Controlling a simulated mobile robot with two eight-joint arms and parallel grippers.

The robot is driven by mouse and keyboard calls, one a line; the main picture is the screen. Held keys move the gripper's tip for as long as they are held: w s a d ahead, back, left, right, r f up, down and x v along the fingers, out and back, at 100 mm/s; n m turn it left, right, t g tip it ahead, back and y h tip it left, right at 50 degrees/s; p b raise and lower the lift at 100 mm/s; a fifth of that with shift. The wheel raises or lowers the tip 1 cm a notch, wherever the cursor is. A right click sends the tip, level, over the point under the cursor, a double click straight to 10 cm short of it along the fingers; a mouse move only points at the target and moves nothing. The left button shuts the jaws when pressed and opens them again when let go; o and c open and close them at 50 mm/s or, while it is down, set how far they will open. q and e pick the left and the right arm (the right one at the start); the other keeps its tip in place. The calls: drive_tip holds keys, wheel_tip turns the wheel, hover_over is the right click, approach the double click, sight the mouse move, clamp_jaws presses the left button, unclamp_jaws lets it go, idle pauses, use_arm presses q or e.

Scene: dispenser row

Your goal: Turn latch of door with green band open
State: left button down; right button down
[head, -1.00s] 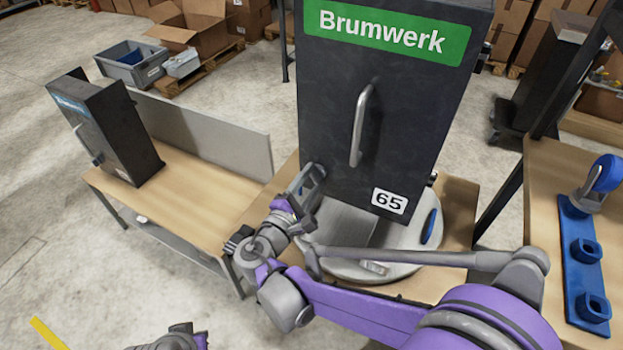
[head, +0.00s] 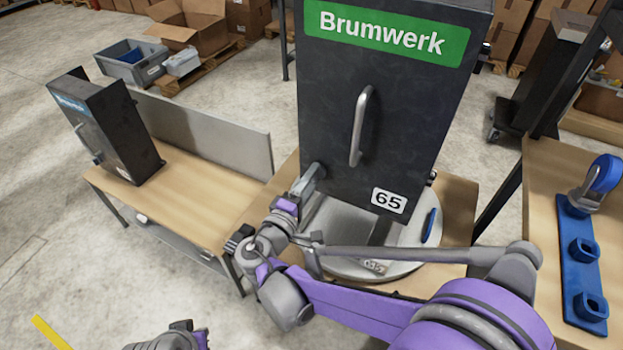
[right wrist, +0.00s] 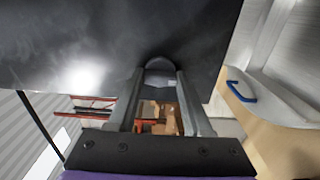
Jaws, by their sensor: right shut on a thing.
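The dark door with the green Brumwerk band (head: 387,33) faces me, with a grey bar handle (head: 359,125) on it and a 65 label low on the right. Its latch (right wrist: 160,64) is a small grey rounded piece at the door's lower left corner. My right gripper (head: 314,176) is at that corner, shut on the latch; its fingers hide most of it in the head view. In the right wrist view the two fingers (right wrist: 160,78) sit either side of the latch. Part of my left arm (head: 180,338) shows at the bottom edge; its jaws cannot be made out.
The cabinet stands on a round grey turntable (head: 345,268) with a blue handle (head: 430,226). A smaller dark cabinet with a blue band (head: 120,130) stands on the left table (head: 190,205). A blue rack (head: 580,260) lies on the right table. Boxes stand behind.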

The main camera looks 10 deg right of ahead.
idle(0.3)
drive_tip(key=shift+c, duration=1.6)
unclamp_jaws()
drive_tip(key=v, duration=1.1)
drive_tip(key=shift+d, duration=0.1)
